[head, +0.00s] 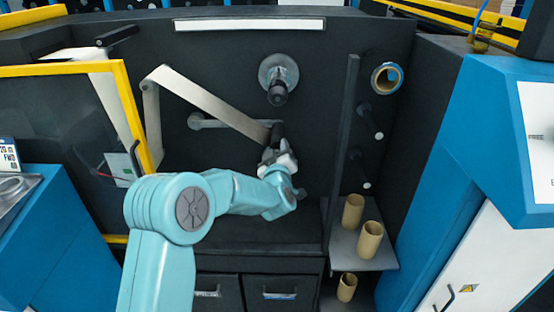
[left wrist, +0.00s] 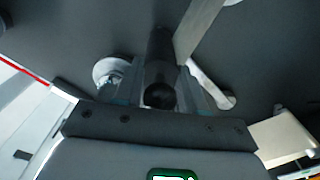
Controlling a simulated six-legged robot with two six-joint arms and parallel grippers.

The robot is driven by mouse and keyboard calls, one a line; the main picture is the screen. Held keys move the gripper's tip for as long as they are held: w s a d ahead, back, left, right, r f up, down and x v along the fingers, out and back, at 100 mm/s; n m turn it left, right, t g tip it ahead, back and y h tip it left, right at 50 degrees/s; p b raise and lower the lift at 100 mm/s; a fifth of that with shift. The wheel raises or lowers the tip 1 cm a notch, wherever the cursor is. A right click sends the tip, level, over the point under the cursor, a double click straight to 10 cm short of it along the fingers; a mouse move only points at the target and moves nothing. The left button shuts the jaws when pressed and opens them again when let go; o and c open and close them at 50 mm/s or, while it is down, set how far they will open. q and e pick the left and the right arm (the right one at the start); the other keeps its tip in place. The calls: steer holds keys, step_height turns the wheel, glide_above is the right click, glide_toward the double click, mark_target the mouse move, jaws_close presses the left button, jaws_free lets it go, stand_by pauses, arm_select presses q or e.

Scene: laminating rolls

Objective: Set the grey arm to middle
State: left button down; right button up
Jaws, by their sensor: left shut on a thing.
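The grey arm (head: 228,122) is on the dark machine face in the head view. It runs about level from a round end at its left to a black handle (head: 277,130) at its right. My left gripper (head: 277,151) is at that handle, with my turquoise arm reaching up from below. In the left wrist view the black handle (left wrist: 159,92) stands between the two fingers of my left gripper (left wrist: 160,84), which is shut on it. Part of a light grey lever (left wrist: 208,82) shows beside the fingers. My right gripper is not in view.
A pale web strip (head: 200,98) slopes down to the handle. A round grey hub (head: 278,78) sits above. A cardboard core (head: 386,78) hangs on the right, beyond a dark upright post (head: 342,165). Several cardboard tubes stand on a shelf (head: 375,255). A yellow-framed door (head: 132,115) is at left.

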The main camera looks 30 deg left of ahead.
arm_select(q)
steer(key=c, duration=0.8)
jaws_free()
steer(key=b+v, duration=0.2)
steer(key=v, duration=1.4)
steer(key=shift+s, duration=0.25)
